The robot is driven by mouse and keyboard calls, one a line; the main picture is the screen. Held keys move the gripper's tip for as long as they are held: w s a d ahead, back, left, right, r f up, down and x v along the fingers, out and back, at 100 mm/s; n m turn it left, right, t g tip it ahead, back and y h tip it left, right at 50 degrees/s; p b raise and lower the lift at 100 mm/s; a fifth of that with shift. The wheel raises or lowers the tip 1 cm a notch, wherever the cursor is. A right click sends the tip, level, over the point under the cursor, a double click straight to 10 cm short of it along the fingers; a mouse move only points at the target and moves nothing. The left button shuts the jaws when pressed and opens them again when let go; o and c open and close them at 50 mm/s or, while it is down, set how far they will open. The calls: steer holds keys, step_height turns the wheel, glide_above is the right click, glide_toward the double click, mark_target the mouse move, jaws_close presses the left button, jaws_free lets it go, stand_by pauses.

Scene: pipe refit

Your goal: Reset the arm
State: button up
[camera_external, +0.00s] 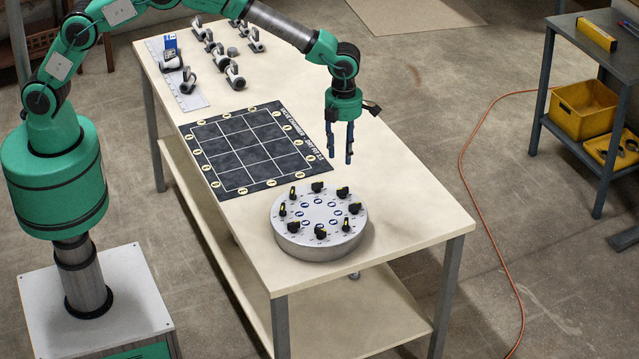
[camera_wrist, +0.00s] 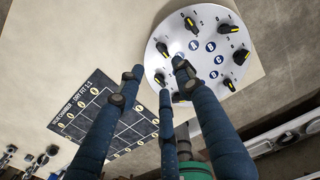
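My gripper (camera_external: 341,143) hangs pointing down above the table (camera_external: 410,210), right of the dark gridded mat and behind the round dial plate. Its dark fingers are apart with nothing between them. In the wrist view my gripper (camera_wrist: 150,85) shows its blue fingers spread and empty. My green and grey arm reaches from its base at the left across the table's back. The grey round plate (camera_external: 320,244) stands at the table's front with several black knobs around its top; it also shows in the wrist view (camera_wrist: 205,45).
The dark gridded mat (camera_external: 247,150) lies mid-table. Several small metal fittings (camera_external: 222,62) stand at the back left, beside a pale strip (camera_external: 190,100). A metal shelf cart (camera_external: 552,75) with a yellow bin (camera_external: 583,108) stands at right. An orange cable (camera_external: 462,180) crosses the floor.

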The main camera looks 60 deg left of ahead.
steer(key=s+a+r+n+t+b, duration=0.1)
steer(key=s+a+r+n, duration=0.3)
steer(key=a+r+n, duration=0.85)
steer(key=s+a+r+n+t, duration=0.1)
steer(key=s+a+r+n, duration=0.1)
steer(key=s+a+r, duration=0.45)
steer(key=s+a+r+n+t, duration=0.15)
steer(key=s+a+r, duration=0.25)
steer(key=a+r, duration=0.45)
steer(key=s+a+r+n+b, duration=0.1)
steer(key=s+a+r+n, duration=0.1)
steer(key=s+a+n, duration=0.45)
steer(key=s+a+r+n+b, duration=0.1)
steer(key=s+a+r+n, duration=0.25)
steer(key=s, duration=0.65)
steer(key=s+a+f+n, duration=0.2)
steer(key=s+n, duration=0.1)
steer(key=s, duration=0.2)
steer(key=s+a+f+n+t, duration=0.1)
steer(key=s+a+n, duration=0.1)
steer(key=s, duration=0.3)
steer(key=s+a+f+n+t, duration=0.1)
steer(key=s+a+f+n, duration=0.1)
steer(key=s+n, duration=0.2)
steer(key=shift+s+a+f+n+b, duration=0.25)
steer(key=shift+s+f+n+b, duration=0.1)
steer(key=shift+s, duration=0.4)
